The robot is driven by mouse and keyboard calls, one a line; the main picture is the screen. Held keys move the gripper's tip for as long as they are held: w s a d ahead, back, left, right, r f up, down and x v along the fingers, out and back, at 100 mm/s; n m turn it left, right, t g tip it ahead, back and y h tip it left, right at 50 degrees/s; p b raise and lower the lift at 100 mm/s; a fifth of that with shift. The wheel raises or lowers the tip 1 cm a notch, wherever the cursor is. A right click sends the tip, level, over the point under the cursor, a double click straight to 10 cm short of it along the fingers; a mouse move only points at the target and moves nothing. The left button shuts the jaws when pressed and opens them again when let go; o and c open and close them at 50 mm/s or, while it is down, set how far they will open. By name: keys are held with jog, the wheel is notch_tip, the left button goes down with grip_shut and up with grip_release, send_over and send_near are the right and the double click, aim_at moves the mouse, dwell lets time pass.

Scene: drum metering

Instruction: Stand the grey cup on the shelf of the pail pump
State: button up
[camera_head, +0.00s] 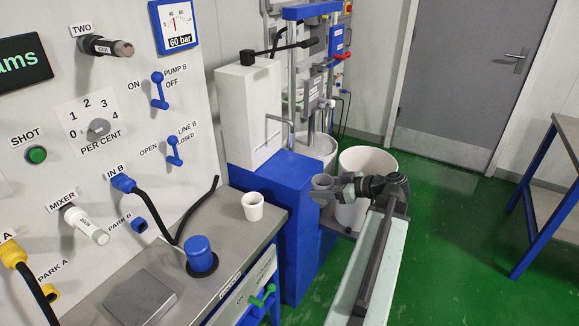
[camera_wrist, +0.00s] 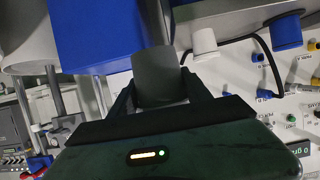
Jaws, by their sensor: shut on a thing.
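My gripper (camera_head: 328,190) is shut on the grey cup (camera_head: 321,182) and holds it out beside the blue pedestal (camera_head: 270,185). In the wrist view the grey cup (camera_wrist: 158,72) sits between the two fingers of my gripper (camera_wrist: 160,92), in front of a blue block (camera_wrist: 95,35). The pump has a white housing (camera_head: 248,108) with a black lever and a spout. A white pail (camera_head: 320,148) stands under a metal column behind it. A small grey ledge (camera_head: 338,228) shows below the cup, partly hidden by my arm; I cannot tell whether it is the shelf.
A large white bin (camera_head: 365,163) is just behind my gripper. A control panel (camera_head: 60,130) rises at left.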

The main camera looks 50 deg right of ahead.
jog(key=w+a+r+p, duration=0.2)
jog(key=w+a+r, duration=0.1)
jog(key=w, duration=0.6)
jog(key=w+d, duration=0.3)
jog(key=w, duration=0.1)
jog(key=w+d+f+b, duration=0.1)
jog(key=w+d, duration=0.3)
jog(key=w+d+b, duration=0.1)
jog(key=w+d, duration=0.2)
jog(key=shift+w+d+f, duration=0.4)
notch_tip(320, 180, down, 4)
jog(key=b, duration=0.4)
jog(key=shift+w+d, duration=0.1)
jog(key=shift+w, duration=0.05)
jog(key=shift+r+p, duration=0.25)
jog(key=shift+p, duration=0.05)
jog(key=shift+f, duration=0.15)
jog(key=o, duration=1.4)
jog(key=shift+c, duration=0.2)
